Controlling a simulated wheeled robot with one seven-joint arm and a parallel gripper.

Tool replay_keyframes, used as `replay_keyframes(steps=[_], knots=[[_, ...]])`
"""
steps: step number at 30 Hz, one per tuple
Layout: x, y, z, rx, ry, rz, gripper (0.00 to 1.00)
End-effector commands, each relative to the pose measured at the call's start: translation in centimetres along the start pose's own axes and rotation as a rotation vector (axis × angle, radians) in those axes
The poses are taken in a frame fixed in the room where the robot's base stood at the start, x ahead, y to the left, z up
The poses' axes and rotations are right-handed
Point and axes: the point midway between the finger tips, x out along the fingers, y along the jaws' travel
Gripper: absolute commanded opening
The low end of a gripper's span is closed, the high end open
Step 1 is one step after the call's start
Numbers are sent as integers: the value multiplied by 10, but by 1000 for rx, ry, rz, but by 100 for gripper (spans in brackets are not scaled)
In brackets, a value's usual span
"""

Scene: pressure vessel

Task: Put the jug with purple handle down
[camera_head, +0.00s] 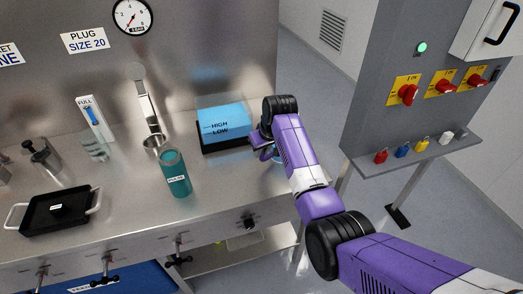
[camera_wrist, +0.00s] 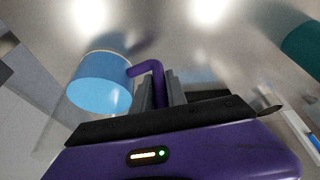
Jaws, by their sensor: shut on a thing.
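The jug with the purple handle shows in the wrist view (camera_wrist: 100,82) as a clear, round vessel with light blue in it. Its bent purple handle (camera_wrist: 148,68) runs between the grey fingers of my gripper (camera_wrist: 160,92), which is shut on it. In the head view only a small light blue part of the jug (camera_head: 277,160) shows below my wrist. My gripper (camera_head: 264,149) is there at the right end of the steel bench. My arm hides most of the jug. I cannot tell whether its base touches the bench.
A blue-topped box (camera_head: 224,122) marked HIGH and LOW stands just left of my gripper. A teal canister (camera_head: 175,173), a metal ladle-like piece (camera_head: 151,125) and a black tray (camera_head: 58,208) stand further left. A grey cabinet (camera_head: 418,60) with a padlock shelf (camera_head: 412,155) is at right.

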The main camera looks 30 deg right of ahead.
Motion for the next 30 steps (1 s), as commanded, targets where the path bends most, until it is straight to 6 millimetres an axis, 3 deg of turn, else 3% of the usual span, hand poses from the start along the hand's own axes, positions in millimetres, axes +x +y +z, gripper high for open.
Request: replay_keyframes(steps=[1,4,17,23,30], knots=[[1,0,1,0,-1,0,22],[1,0,1,0,-1,0,39],[-7,0,-1,0,1,0,39],[-37,0,-1,0,3,1,39],[-87,0,-1,0,3,1,39]])
